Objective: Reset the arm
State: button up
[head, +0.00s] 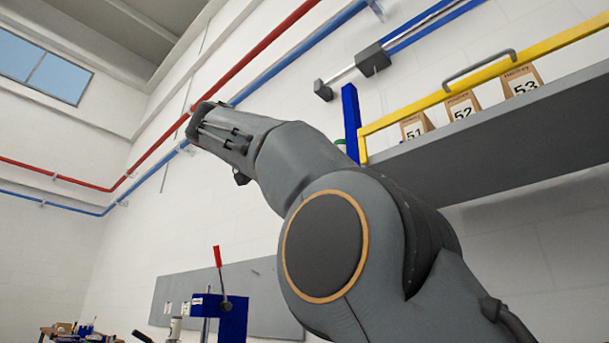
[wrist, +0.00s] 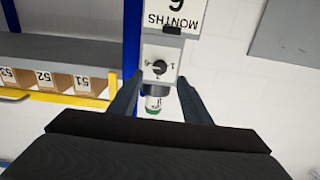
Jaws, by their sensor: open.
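My arm rises through the middle of the head view, and my gripper (head: 205,108) is at its upper left end, up near the wall pipes. In the wrist view my gripper (wrist: 155,92) shows two dark fingers spread apart, with nothing held between them. Beyond the fingers is a grey panel with a dial (wrist: 159,68) and a green-ringed part (wrist: 153,103) below it. I cannot tell how far that panel is from the fingers.
A shelf with a yellow rail (head: 480,78) holds boxes numbered 51 (head: 415,127), 52 (head: 462,106) and 53 (head: 522,80), right of my arm. A blue press with a red-handled lever (head: 218,257) stands low left. Red (head: 240,62) and blue pipes (head: 290,52) run along the wall.

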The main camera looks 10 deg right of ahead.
dwell(0.4)
jog(key=w+a+f+n+y, duration=0.1)
jog(key=w+f+n+y, duration=0.2)
jog(key=f, duration=0.5)
jog(key=w+a+f+n+y, duration=0.1)
jog(key=w+f+n+y, duration=0.2)
jog(key=f, duration=0.4)
jog(key=s+a+f+n+g+y, duration=0.1)
jog(key=s+f+n+y, duration=0.15)
jog(key=f, duration=0.85)
jog(key=s+f+n+g+y, duration=0.15)
jog(key=f+n, duration=0.25)
jog(key=f, duration=0.8)
jog(key=s+f+n+g+y, duration=0.2)
jog(key=s+f+g+y, duration=0.45)
jog(key=s+f, duration=2.75)
jog(key=w+d+r+m+g+h+p, duration=0.1)
jog(key=d+r+p, duration=0.9)
jog(key=p, duration=1)
jog(key=shift+w+m+g+h+p, duration=0.35)
jog(key=shift+w+m+h, duration=0.1)
jog(key=shift+m, duration=0.8)
